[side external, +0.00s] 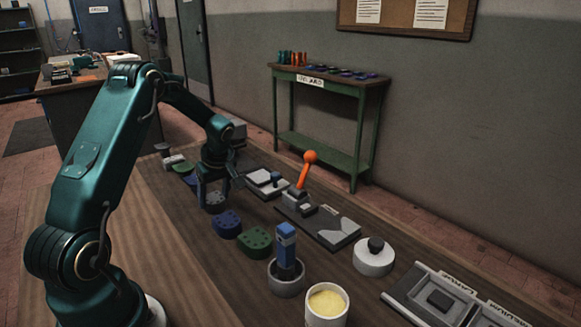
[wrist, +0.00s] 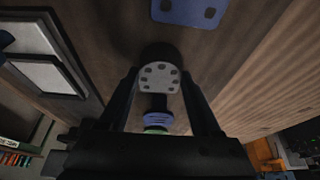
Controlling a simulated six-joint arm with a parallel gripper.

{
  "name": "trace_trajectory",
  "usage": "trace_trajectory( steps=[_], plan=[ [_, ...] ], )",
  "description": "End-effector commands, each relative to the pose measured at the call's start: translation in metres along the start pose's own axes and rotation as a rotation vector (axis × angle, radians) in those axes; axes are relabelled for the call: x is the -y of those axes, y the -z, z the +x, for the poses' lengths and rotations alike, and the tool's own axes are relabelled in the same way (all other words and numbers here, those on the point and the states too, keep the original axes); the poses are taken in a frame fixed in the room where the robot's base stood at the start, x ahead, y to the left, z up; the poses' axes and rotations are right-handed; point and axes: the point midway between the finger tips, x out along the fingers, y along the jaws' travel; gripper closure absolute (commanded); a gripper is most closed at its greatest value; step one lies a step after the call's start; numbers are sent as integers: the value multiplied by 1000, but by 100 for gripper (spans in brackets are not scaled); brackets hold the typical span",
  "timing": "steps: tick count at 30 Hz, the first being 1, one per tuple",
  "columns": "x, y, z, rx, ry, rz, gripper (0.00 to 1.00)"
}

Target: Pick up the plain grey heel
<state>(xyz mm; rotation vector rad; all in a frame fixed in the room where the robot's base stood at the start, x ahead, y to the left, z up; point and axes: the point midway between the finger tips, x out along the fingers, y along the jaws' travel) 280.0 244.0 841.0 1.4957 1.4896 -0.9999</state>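The grey heel (side external: 214,207) sits on the wooden bench in the row of heels, with dark spots on its top. In the wrist view the grey heel (wrist: 159,79) lies between my gripper's two dark fingertips. My gripper (side external: 213,192) points down over it, with a finger at either side. In the wrist view the fingers of my gripper (wrist: 160,82) are apart, with narrow gaps seeming to show beside the heel. Contact is not clear. The heel's lower part is in shadow.
A blue heel (side external: 227,224) and a green heel (side external: 255,242) stand nearer the camera. More heels (side external: 174,160) lie behind. A press with an orange lever (side external: 305,172) stands to the right. A blue-handled tool (side external: 286,245) in a cup and a yellow-filled pot (side external: 326,303) are in front.

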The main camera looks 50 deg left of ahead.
Motion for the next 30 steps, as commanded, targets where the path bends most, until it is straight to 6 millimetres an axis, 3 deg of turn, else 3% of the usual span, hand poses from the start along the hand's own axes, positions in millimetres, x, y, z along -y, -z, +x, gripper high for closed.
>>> trace_trajectory(
  steps=[11, 19, 30],
  plan=[
    [-1, 2, -5, -2, -2, -1, 100],
    [-1, 18, -41, -5, -7, -4, 100],
    [77, 58, -73, -4, 0, -10, 100]
  ],
)
